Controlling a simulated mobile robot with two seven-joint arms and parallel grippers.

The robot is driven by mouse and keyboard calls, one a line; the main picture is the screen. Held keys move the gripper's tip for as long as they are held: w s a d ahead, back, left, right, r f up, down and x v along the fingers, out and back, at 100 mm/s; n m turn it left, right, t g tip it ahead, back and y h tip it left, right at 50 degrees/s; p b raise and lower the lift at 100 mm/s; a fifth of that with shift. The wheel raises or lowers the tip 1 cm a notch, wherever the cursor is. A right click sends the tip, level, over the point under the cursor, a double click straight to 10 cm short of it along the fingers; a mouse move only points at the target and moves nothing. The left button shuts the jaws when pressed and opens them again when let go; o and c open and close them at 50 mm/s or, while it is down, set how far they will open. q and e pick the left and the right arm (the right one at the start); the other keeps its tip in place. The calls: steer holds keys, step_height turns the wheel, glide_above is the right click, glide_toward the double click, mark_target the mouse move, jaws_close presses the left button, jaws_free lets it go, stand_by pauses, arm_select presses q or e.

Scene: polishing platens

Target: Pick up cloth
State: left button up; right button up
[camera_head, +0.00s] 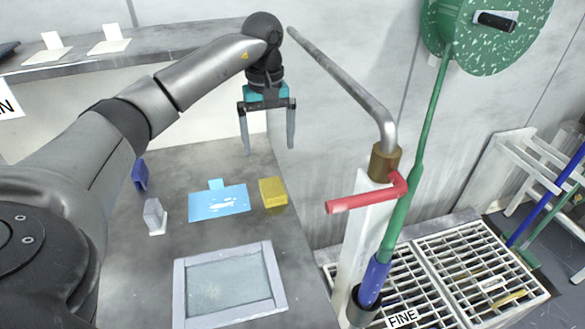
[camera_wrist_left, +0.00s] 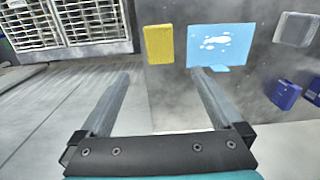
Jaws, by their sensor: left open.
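The cloth (camera_head: 232,201) looks like a flat light blue rectangle with white patches and a small tab on its far edge. It lies on the grey bench top, and it also shows in the left wrist view (camera_wrist_left: 232,42), beyond the fingertips and right of centre. My left gripper (camera_head: 268,148) is open and empty, fingers pointing down, above the far part of the bench. In the left wrist view its two fingers (camera_wrist_left: 161,73) are spread wide, with nothing between them. It is apart from the cloth. My right gripper is not in view.
A yellow block (camera_head: 273,192) lies just right of the cloth. A grey block (camera_head: 154,216) and a dark blue item (camera_head: 140,174) stand to its left. A framed basin (camera_head: 180,295) is in front. A red-handled pipe (camera_head: 365,195) rises at right, beside floor grates (camera_head: 455,262).

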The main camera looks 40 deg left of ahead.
arm_select(q)
steer(key=b, duration=0.1)
glide_above(272, 184)
step_height(272, 184, down, 6)
steer(key=shift+r, duration=0.1)
steer(key=shift+f, duration=0.55)
step_height(272, 184, down, 4)
steer(key=shift+f+b, duration=0.25)
steer(key=shift+b, duration=0.45)
steer(key=shift+f, duration=0.25)
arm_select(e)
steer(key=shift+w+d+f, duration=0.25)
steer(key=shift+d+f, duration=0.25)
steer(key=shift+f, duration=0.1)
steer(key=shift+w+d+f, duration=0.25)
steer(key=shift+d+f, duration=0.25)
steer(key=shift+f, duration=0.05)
arm_select(q)
steer(key=shift+c, duration=0.2)
